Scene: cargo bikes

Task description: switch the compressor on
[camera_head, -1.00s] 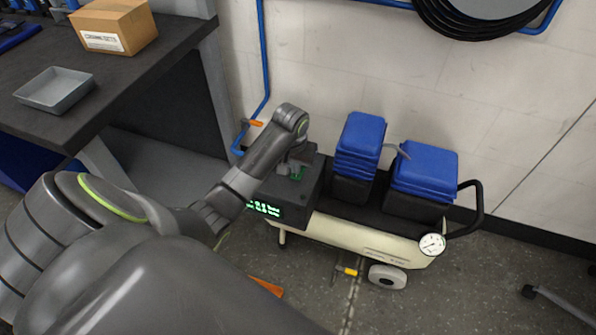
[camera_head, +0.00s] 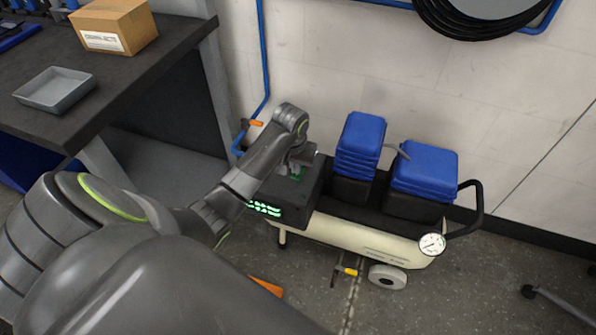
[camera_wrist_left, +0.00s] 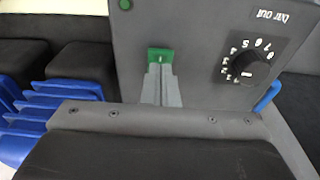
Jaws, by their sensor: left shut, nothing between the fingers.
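The compressor has a cream tank (camera_head: 365,238), blue ribbed motor covers and a dark control box (camera_head: 318,187). In the wrist view the panel (camera_wrist_left: 205,85) carries a green switch (camera_wrist_left: 160,55) with a light mark. My left gripper (camera_wrist_left: 163,75) is shut and empty, its fingertips at the lower edge of the switch and overlapping it; I cannot tell whether they touch. In the head view the left gripper (camera_head: 298,168) is over the box, partly hidden by my arm. My right gripper is not in view.
A black dial (camera_wrist_left: 250,70) and a green round spot (camera_wrist_left: 125,4) are on the panel. A pressure gauge (camera_head: 432,244) and black handle (camera_head: 478,205) are at the tank's right end. A workbench (camera_head: 130,75) stands left, and a blue pipe (camera_head: 264,60) runs along the wall.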

